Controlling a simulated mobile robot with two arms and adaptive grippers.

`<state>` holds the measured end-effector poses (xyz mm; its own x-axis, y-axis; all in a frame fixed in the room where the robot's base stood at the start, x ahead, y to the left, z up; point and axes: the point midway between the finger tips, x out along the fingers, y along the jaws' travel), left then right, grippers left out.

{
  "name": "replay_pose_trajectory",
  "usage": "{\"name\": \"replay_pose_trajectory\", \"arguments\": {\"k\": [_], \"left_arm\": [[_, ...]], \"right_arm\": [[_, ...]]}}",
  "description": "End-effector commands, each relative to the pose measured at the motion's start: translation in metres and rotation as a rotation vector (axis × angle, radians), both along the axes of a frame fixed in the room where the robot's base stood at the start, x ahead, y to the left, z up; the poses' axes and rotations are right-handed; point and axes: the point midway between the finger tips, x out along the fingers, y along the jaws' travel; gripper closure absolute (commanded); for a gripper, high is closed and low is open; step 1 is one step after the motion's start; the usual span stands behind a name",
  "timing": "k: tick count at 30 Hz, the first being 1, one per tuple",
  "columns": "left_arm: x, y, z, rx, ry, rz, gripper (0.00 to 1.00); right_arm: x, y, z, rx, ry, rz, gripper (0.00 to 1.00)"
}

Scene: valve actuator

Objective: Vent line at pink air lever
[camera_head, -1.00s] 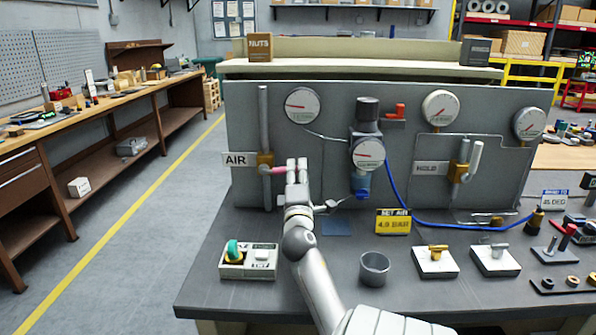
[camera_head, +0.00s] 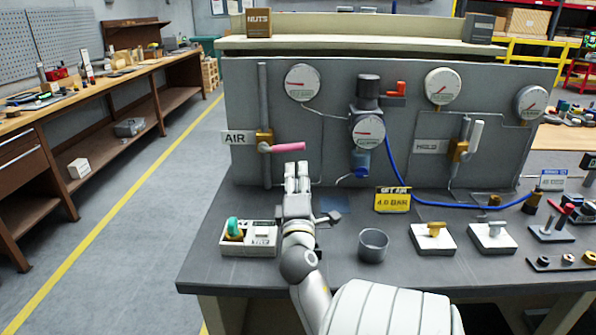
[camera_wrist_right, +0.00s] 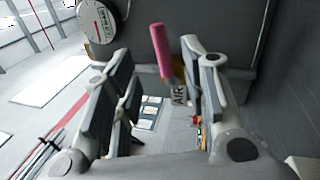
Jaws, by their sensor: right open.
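The pink air lever (camera_head: 289,147) sits on a brass valve (camera_head: 264,141) on the grey panel, beside the AIR label (camera_head: 237,137). It points right, close to level. My right gripper (camera_head: 297,168) is open just below and in front of the lever, apart from it. In the right wrist view the pink lever (camera_wrist_right: 161,48) shows beyond and between the open fingers (camera_wrist_right: 160,85), with nothing held. My left gripper does not show.
A pressure gauge (camera_head: 302,83) is above the lever and a regulator with a gauge (camera_head: 367,131) stands to its right. The HOLD valve (camera_head: 457,150) is further right. A TEST box (camera_head: 249,238), a grey cup (camera_head: 373,245) and a yellow sign (camera_head: 392,200) stand on the bench.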

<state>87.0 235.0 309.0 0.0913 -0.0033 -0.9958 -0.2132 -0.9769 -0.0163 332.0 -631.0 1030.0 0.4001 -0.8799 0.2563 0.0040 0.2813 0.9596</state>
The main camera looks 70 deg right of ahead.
Motion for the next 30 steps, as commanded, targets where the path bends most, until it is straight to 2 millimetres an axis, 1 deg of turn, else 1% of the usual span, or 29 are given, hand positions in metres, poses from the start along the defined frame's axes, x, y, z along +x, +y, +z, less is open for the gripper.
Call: {"name": "replay_pose_trajectory", "arguments": {"k": [1,5,8,9,11,12,14,15,19,21,24,26,30], "left_arm": [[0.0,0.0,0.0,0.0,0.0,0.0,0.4],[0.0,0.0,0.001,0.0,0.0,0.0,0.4],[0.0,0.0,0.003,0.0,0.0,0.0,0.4],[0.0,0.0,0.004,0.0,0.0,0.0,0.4],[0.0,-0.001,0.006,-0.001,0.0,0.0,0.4],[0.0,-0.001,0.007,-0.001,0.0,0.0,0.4],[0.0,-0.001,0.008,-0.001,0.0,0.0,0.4],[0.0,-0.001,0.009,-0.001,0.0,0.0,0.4],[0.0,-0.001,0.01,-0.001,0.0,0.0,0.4],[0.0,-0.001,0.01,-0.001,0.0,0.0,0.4],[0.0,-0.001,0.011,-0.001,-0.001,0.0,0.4],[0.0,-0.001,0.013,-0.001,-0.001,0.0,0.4],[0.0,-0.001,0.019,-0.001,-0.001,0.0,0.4]], "right_arm": [[0.0,0.0,0.0,0.001,-0.002,0.001,0.65],[0.006,0.0,-0.001,0.038,-0.083,0.051,0.81],[0.019,0.002,0.0,0.118,-0.276,0.163,0.94],[0.024,0.004,0.002,0.158,-0.384,0.22,0.99],[0.029,0.007,0.006,0.217,-0.56,0.31,1.0],[0.031,0.009,0.011,0.253,-0.681,0.369,1.0],[0.032,0.011,0.017,0.298,-0.855,0.449,1.0],[0.03,0.013,0.021,0.321,-0.966,0.498,1.0],[0.022,0.016,0.032,0.365,-1.244,0.615,1.0],[0.017,0.016,0.034,0.375,-1.334,0.652,1.0],[0.015,0.015,0.038,0.379,-1.395,0.679,1.0],[0.016,0.012,0.041,0.379,-1.403,0.684,1.0],[0.022,-0.001,0.054,0.376,-1.399,0.685,1.0]]}}
